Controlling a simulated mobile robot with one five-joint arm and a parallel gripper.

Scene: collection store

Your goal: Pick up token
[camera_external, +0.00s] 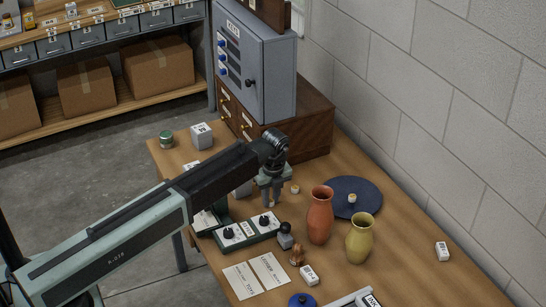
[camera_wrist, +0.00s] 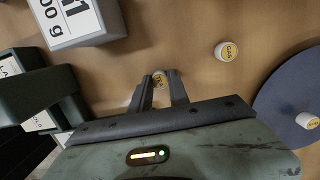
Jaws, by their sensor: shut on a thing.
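My gripper (camera_external: 271,202) reaches down over the wooden table, between the grey cabinet and the red vase. In the wrist view its two fingers (camera_wrist: 160,88) are shut on a small token (camera_wrist: 158,78) with a yellow top and a partly covered label. I cannot tell whether this token touches the table. A second yellow-topped token (camera_wrist: 228,50) stands apart on the table, right of my fingers; it also shows in the external view (camera_external: 295,189). A third token (camera_wrist: 307,120) sits on the dark blue round mat (camera_wrist: 275,105), also visible outside (camera_external: 351,198).
A grey weight block (camera_wrist: 78,18) and a dark green control box (camera_external: 247,233) are left of my fingers. A red vase (camera_external: 320,215) and a yellow-green vase (camera_external: 359,240) stand to the right. The grey cabinet (camera_external: 255,65) rises behind. The table's right side is mostly clear.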

